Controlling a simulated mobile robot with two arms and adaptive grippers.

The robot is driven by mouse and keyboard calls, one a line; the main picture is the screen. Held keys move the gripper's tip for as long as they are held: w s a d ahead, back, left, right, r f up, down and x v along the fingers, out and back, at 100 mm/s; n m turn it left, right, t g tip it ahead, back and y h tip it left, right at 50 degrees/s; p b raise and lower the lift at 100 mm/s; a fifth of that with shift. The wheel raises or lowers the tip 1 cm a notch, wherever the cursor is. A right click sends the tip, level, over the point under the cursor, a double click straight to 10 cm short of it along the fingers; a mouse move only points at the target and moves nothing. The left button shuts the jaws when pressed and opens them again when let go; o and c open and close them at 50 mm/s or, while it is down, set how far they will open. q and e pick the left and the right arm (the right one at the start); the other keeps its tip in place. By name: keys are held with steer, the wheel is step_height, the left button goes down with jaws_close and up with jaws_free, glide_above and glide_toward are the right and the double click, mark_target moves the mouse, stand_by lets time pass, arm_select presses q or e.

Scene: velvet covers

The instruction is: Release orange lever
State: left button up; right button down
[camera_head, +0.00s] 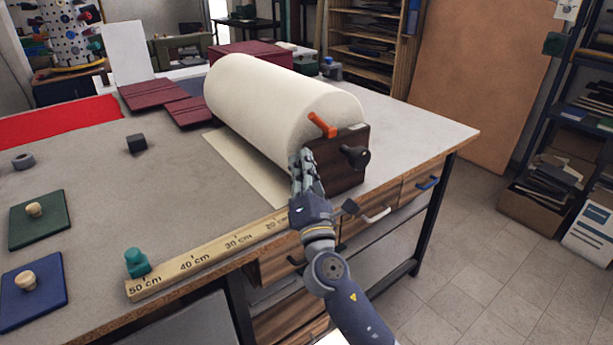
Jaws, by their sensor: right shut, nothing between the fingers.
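The orange lever (322,125) sits on top of the dark wooden end block (345,170) that holds a large cream roll (270,100). The lever slants up to the left. A black knob (355,157) sticks out from the block's front face. My right gripper (301,158) is shut and empty, pointing up at the left edge of the block, below and left of the lever. It appears apart from the lever; whether it touches the block or roll, I cannot tell. My left gripper is not in view.
A wooden ruler (215,255) runs along the table's front edge, with a teal knob (137,262) at its left end. Green (40,220) and blue (33,291) knobbed boards lie at the left. A dark cube (137,143) stands behind. The grey tabletop (110,190) between is clear.

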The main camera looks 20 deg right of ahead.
mark_target(305, 145)
steer(key=w+r, duration=0.1)
steer(key=w+d+r+p, duration=0.1)
steer(key=w, duration=0.1)
steer(key=shift+d+r+p, duration=0.3)
steer(key=shift+r+p, duration=0.1)
steer(key=shift+w+d+r, duration=0.2)
steer(key=shift+d+r, duration=0.2)
steer(key=shift+d, duration=0.05)
steer(key=shift+w, duration=0.1)
steer(key=shift+p, duration=0.35)
steer(key=shift+r+m+g+h+p, duration=0.3)
steer(key=shift+r+m+h+p, duration=0.1)
steer(key=shift+m+p, duration=0.15)
